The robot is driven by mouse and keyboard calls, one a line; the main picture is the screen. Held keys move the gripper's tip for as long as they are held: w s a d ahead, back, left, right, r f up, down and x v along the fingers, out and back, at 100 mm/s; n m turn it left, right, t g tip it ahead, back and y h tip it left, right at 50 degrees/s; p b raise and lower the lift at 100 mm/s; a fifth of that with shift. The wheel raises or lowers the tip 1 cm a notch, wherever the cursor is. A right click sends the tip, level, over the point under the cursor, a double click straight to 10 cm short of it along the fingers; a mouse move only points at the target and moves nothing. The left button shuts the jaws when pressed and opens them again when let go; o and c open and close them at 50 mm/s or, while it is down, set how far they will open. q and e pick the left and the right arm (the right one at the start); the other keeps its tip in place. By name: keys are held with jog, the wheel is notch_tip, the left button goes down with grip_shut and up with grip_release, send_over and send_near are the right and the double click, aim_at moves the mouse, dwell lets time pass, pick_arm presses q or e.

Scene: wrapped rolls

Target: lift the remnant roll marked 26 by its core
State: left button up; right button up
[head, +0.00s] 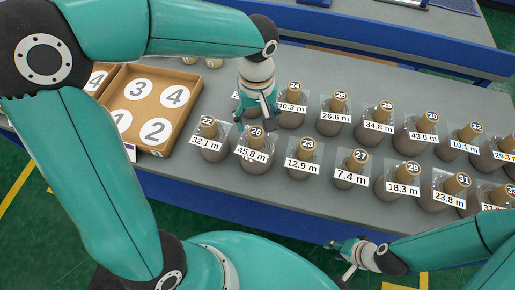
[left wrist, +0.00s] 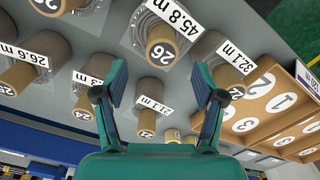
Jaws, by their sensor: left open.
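The roll marked 26 (head: 249,160) stands upright in the front row, with a 45.8 m tag and a clear wrap. Its brown core (left wrist: 163,48) shows its end near the top middle of the left wrist view. My left gripper (head: 260,118) is open and empty, with its fingers pointing down just behind and above that core in the head view. In the left wrist view the core lies beyond the fingertips, roughly in line with the gap between them. My right gripper (head: 343,258) is off the table's front edge, far from the roll; its jaw opening is unclear.
Roll 22 (head: 208,147) stands close on the left and roll 23 (head: 301,168) on the right. A back row includes roll 24 (head: 291,114), and a roll partly hidden by my left gripper. A brown box (head: 189,122) with numbered compartments lies further left.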

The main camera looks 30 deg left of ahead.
aim_at(256, 132)
pick_arm(q)
jog(key=f, duration=0.3)
jog(key=f+p, duration=0.1)
jog(key=f, duration=0.1)
jog(key=shift+s+f, duration=0.1)
jog(key=shift+s, duration=0.2)
jog(key=shift+w+f, duration=0.1)
jog(key=shift+f, duration=0.5)
grip_shut()
